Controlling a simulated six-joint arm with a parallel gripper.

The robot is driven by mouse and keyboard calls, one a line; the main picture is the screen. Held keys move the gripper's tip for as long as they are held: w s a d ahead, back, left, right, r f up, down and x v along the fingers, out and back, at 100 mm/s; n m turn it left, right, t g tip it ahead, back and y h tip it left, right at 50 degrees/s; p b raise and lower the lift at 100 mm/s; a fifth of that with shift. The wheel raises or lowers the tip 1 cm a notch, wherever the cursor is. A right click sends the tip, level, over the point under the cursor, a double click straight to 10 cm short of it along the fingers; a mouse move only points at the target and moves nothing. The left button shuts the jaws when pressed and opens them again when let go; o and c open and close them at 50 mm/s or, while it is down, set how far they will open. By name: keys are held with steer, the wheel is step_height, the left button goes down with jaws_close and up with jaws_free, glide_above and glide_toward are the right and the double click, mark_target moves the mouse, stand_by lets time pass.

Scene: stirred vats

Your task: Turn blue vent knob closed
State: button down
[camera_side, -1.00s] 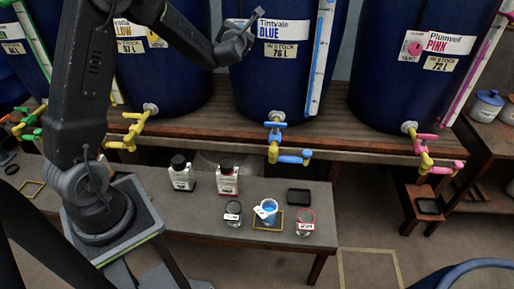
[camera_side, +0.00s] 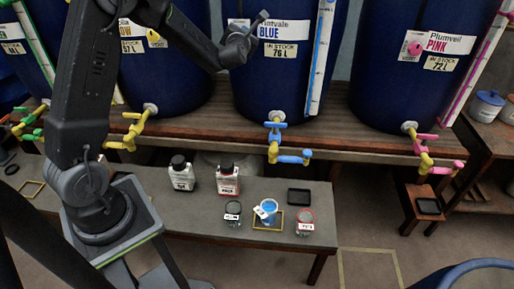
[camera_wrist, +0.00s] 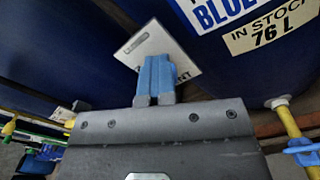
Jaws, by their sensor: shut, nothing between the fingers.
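The blue vat (camera_side: 272,88), labelled Tintvale BLUE, stands at the top middle of the side view. My gripper (camera_side: 262,16) is at its front, beside the label, with its fingers pointing up and right. In the wrist view the two blue fingers of my gripper (camera_wrist: 156,75) lie side by side, shut. They overlap a white plate (camera_wrist: 188,58) on the vat, whose lettering is partly covered. The blue vent knob cannot be made out; the gripper seems to hide it. Whether the fingers touch it I cannot tell.
The blue tap (camera_side: 276,140) juts out below the vat. A level tube (camera_side: 319,60) runs up to the right. The pink vat (camera_side: 420,95) stands further right. A bench (camera_side: 190,215) below holds two bottles, a beaker of blue liquid (camera_side: 267,210) and jars.

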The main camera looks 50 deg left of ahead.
steer(key=shift+w+d+v, duration=0.1)
steer(key=shift+v, duration=0.75)
steer(key=shift+w+d+v, duration=0.15)
steer(key=shift+v, duration=0.7)
steer(key=shift+w+d+v, duration=0.1)
steer(key=shift+v, duration=0.7)
steer(key=shift+r, duration=0.15)
steer(key=s+d+r+m+h, duration=0.2)
steer(key=s+d+m+h, duration=0.35)
steer(key=d+m, duration=0.45)
steer(key=s+d+r+m+h, duration=0.2)
steer(key=s+d+m+h, duration=0.2)
steer(key=d+m+h, duration=0.55)
steer(key=s+d+f+m+g+y, duration=0.1)
steer(key=s+f+m+g, duration=0.1)
steer(key=s+m, duration=0.8)
steer(key=s+d+f+m+g+y, duration=0.1)
steer(key=s+f+m+g, duration=0.1)
steer(key=s+m+g, duration=0.3)
steer(key=s+m, duration=0.4)
steer(key=s, duration=0.1)
steer(key=shift+s+d+m, duration=0.35)
steer(key=shift+s, duration=0.05)
steer(key=shift+f, duration=0.15)
